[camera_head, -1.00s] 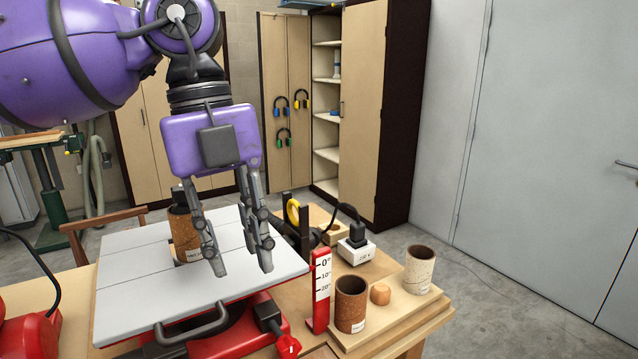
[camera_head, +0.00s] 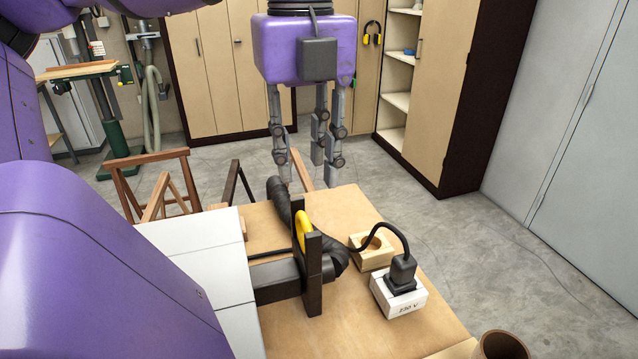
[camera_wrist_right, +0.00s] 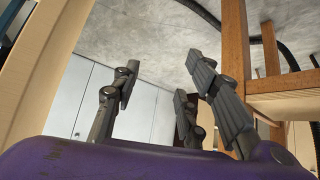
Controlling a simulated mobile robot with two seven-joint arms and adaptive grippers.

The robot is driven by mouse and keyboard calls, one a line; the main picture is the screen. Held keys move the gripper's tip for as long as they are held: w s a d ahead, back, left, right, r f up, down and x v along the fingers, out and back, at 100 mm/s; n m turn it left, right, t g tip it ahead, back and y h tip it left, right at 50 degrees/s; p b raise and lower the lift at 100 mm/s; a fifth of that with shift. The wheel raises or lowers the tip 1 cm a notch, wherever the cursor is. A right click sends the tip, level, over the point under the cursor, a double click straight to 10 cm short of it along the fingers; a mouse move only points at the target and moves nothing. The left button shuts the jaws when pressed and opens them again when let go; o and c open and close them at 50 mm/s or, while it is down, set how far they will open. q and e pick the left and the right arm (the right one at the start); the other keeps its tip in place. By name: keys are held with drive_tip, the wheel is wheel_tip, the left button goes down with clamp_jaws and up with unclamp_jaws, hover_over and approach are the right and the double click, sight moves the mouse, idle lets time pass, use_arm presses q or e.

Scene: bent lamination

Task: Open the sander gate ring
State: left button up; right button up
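The yellow ring (camera_head: 304,229) shows edge-on at a dark upright gate (camera_head: 313,272) on the wooden bench in the head view. A thick black hose (camera_head: 281,197) runs by it.
A white socket block (camera_head: 399,295) with a black plug and cable stands right of the gate, by a wooden block with a hole (camera_head: 371,251). A brown cylinder (camera_head: 502,345) is at the bottom right. The white table top (camera_head: 205,250) lies left, partly hidden by my arm.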

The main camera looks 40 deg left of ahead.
sight(304, 216)
use_arm(q)
drive_tip(key=f, duration=0.5)
drive_tip(key=f+p, duration=0.1)
drive_tip(key=f, duration=0.1)
drive_tip(key=shift+s+d+f, duration=0.1)
drive_tip(key=shift+s+f, duration=0.05)
drive_tip(key=shift+s, duration=0.2)
clamp_jaws()
drive_tip(key=shift+w, duration=0.1)
